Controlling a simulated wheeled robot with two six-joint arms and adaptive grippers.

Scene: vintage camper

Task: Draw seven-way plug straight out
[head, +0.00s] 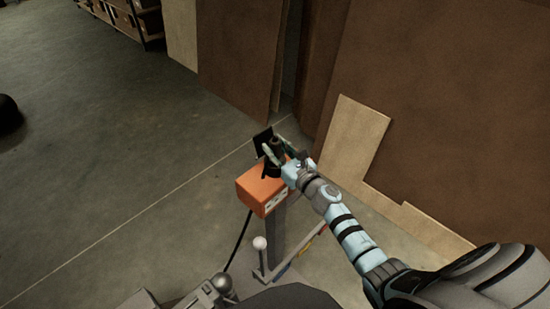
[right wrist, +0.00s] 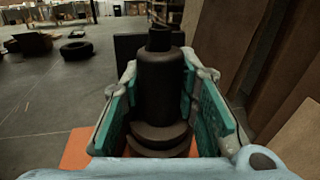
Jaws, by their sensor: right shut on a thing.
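The black seven-way plug (right wrist: 160,85) stands between the teal-lined fingers of my right gripper (right wrist: 163,105) in the right wrist view. Its narrow end points away and its wide stepped collars are near the orange box (right wrist: 75,150). In the head view my right gripper (head: 274,152) is at the top of the orange box (head: 262,190), and the plug is mostly hidden by the fingers. My right gripper is shut on the plug. I cannot tell whether the plug is still seated. A black flap (head: 262,141) stands up behind the fingers. My left gripper is not in view.
The orange box sits on a grey post (head: 276,235), with a black cable (head: 238,240) hanging beside it. A white ball-topped lever (head: 260,243) stands in front. Brown panels (head: 440,110) lean at the right. The floor (head: 110,150) to the left is open.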

